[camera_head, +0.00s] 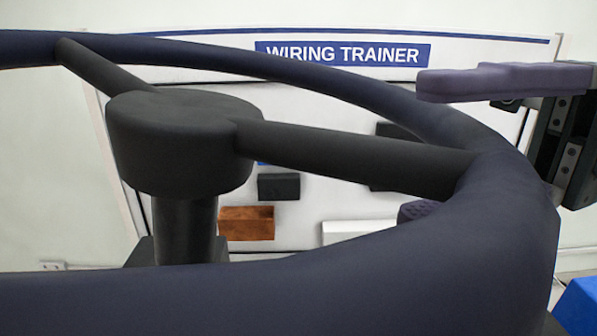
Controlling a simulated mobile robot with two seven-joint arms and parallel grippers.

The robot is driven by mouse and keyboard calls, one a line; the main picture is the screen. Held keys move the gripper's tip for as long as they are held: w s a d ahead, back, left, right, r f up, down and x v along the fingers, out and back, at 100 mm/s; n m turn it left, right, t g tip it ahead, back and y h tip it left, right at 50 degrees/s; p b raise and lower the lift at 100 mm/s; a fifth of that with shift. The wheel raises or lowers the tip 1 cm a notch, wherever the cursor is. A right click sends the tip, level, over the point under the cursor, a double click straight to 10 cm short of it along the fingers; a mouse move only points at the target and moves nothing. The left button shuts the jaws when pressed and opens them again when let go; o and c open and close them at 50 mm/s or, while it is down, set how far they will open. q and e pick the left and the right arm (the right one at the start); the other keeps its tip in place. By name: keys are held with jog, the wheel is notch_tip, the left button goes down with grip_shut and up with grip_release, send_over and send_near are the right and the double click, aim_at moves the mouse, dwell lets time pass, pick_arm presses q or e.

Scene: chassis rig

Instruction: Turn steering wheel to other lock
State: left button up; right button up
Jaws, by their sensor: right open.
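A large steering wheel (290,295) with a dark navy rim fills the view. Its black hub (185,145) sits left of centre on a dark column (185,230). One spoke runs to the upper left and another to the right side of the rim. My right gripper (418,149) comes in from the right edge. Its upper purple-grey finger lies above the right part of the rim. The textured tip of its lower finger shows below the right spoke, partly hidden by the near rim. The jaws are apart, with the rim and spoke between them in this view. My left gripper is not in view.
A white board labelled "WIRING TRAINER" (343,54) stands behind the wheel. It carries an orange-brown box (247,223), a dark box (279,187) and a white box (358,232). A blue object (578,305) is at the lower right.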

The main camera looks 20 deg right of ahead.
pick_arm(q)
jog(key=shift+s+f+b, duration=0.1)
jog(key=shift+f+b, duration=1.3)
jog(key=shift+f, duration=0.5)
pick_arm(e)
jog(key=d, duration=0.7)
jog(key=shift+s, duration=0.2)
